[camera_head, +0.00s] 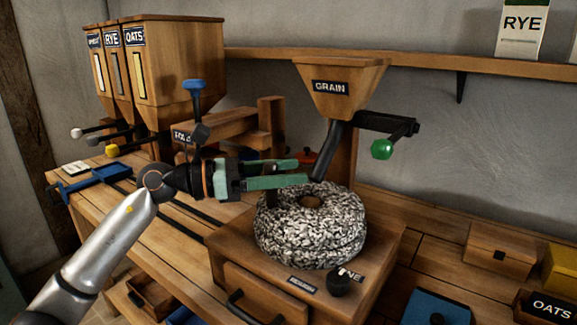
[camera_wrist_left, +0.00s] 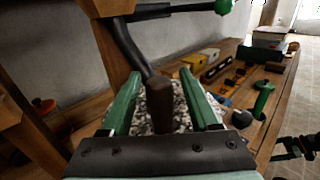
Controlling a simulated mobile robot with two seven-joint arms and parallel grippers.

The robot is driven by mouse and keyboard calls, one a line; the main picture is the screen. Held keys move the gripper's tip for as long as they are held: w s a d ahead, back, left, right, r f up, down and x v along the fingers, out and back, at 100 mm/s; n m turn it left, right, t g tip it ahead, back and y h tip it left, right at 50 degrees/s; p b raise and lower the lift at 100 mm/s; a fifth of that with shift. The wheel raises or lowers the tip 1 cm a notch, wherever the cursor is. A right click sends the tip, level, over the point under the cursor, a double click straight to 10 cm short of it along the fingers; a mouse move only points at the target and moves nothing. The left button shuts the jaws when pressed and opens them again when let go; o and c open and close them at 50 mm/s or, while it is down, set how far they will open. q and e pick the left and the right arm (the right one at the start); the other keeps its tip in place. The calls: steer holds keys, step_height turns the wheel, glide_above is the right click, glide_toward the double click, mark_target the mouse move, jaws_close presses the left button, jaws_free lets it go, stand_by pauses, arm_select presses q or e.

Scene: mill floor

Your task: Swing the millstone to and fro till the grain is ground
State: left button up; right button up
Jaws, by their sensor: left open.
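The speckled grey millstone (camera_head: 310,228) lies on its wooden mill box, below the wooden hopper marked GRAIN (camera_head: 330,90) and its dark spout (camera_head: 328,150). My left gripper (camera_head: 300,171) is open above the stone's far left part. In the left wrist view a brown upright handle (camera_wrist_left: 166,105) stands between its two green fingers, with the stone (camera_wrist_left: 158,98) behind it. A gap shows beside the handle; I cannot tell whether either finger touches it. In the head view the fingers mostly hide the handle.
A lever with a green knob (camera_head: 381,149) juts out beside the hopper. The mill box has a drawer (camera_head: 262,300) and a dark knob (camera_head: 339,283) in front. Grain bins (camera_head: 165,70) stand at the back left.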

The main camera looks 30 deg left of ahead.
arm_select(q)
steer(key=shift+w+d, duration=0.15)
steer(key=shift+d, duration=0.05)
steer(key=shift+c, duration=0.4)
jaws_close()
stand_by(1.0)
